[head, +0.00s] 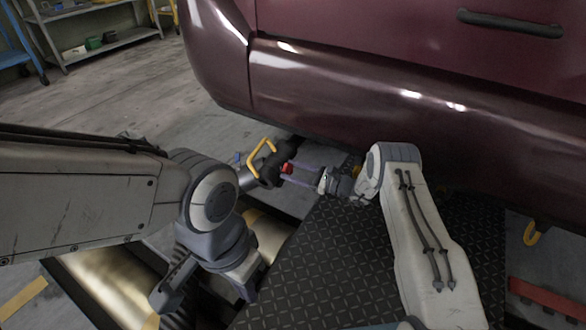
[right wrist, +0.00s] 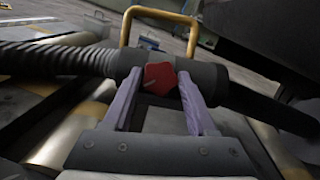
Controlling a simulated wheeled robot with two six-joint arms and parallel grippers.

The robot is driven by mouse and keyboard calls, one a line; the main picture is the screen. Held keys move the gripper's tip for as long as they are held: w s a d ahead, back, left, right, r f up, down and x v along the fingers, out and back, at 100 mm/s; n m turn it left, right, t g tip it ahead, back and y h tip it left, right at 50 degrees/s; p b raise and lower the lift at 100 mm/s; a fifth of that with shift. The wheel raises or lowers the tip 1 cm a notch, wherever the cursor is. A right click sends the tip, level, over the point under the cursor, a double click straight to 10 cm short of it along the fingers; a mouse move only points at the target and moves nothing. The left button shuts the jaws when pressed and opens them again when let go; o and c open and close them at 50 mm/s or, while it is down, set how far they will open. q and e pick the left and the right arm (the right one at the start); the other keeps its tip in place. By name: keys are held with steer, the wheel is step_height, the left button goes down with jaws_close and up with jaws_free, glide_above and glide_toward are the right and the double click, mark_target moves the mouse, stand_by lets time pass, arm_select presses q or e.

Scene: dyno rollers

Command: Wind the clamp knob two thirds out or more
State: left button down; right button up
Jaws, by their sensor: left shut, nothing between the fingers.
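The red clamp knob (head: 287,168) sits on a dark collar (head: 270,167) that has a yellow loop handle (head: 262,150). In the right wrist view the knob (right wrist: 160,78) is a red lobed shape in front of the black collar, with a ribbed black hose (right wrist: 50,57) at left. My right gripper (head: 290,169) reaches it from the right. Its two pale purple fingers (right wrist: 160,85) flank the knob closely on both sides and appear to grip it. My left gripper (head: 250,294) points down below the collar, shut and empty, well apart from the knob.
A dark red car (head: 400,95) stands right behind the collar, its lower sill close above my right gripper. Metal rollers (head: 100,285) and a black tread plate (head: 330,275) lie below. A shelf (head: 95,35) stands far back left.

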steer(key=o, duration=0.3)
steer(key=p+v, duration=0.5)
steer(key=v, duration=0.5)
steer(key=shift+s+d+r, duration=0.1)
steer(key=shift+s+d, duration=0.05)
steer(key=shift+d, duration=0.1)
